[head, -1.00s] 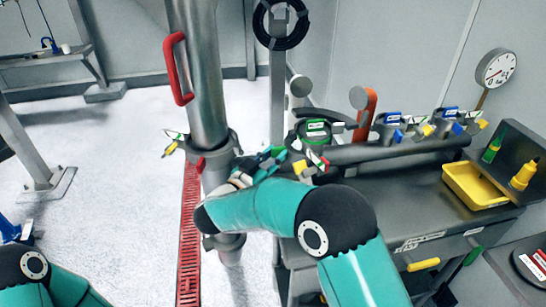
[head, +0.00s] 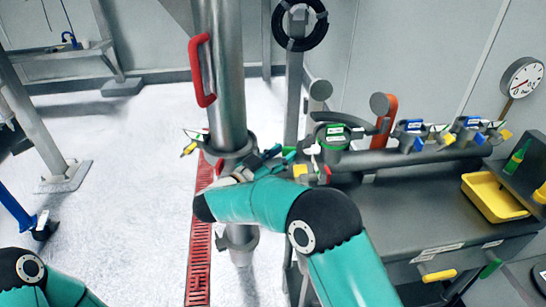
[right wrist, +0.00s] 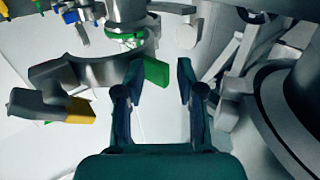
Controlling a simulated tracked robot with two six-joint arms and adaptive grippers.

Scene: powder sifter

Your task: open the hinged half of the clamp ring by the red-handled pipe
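The steel pipe (head: 226,70) with its red handle (head: 202,70) stands upright left of centre in the head view. The dark clamp ring (head: 232,143) circles it below the handle; its right side is partly hidden by my arm. My right gripper (head: 262,160) is beside the ring's right side, small and partly hidden there. In the right wrist view my right gripper (right wrist: 157,80) is open, with nothing held between the fingers. A grey curved piece (right wrist: 85,72) with green and yellow ends lies left of the fingers; I cannot tell whether it is the hinged half. My left gripper is out of view.
A grey bench (head: 420,195) is on the right, with several tagged fittings along a dark pipe and a yellow tray (head: 492,200). A red floor grate (head: 200,250) runs below the pipe.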

